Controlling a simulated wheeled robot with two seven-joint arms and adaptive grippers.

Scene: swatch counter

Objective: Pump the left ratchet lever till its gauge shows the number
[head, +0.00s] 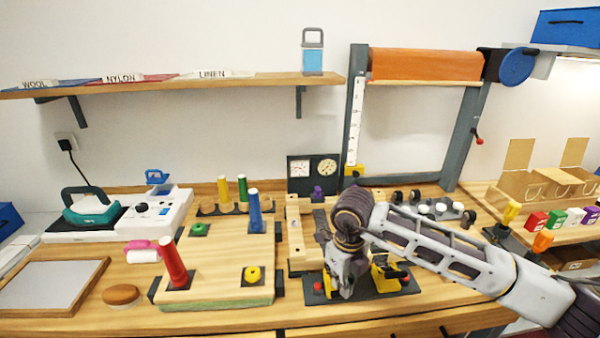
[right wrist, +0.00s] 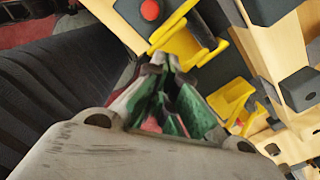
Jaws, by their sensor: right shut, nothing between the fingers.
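Two ratchet units stand side by side on a black base (head: 365,295) at the front middle of the counter. The left ratchet lever (head: 328,284) is yellow and mostly hidden behind my right gripper (head: 345,288). The right ratchet lever (head: 385,272) is yellow and shows beside the gripper. In the right wrist view, my gripper (right wrist: 163,66) is shut and empty, its tips close to a yellow lever part (right wrist: 178,30); I cannot tell if they touch. Two round gauges, left (head: 300,168) and right (head: 327,167), sit on a dark panel behind; their readings are too small to read.
A wooden board with a red post (head: 172,262) and a blue post (head: 255,208) stands left of the ratchets. Red buttons (head: 317,287) flank the levers. Small dark-and-white rollers (head: 440,208) lie behind my right arm. Bare counter shows along the front edge.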

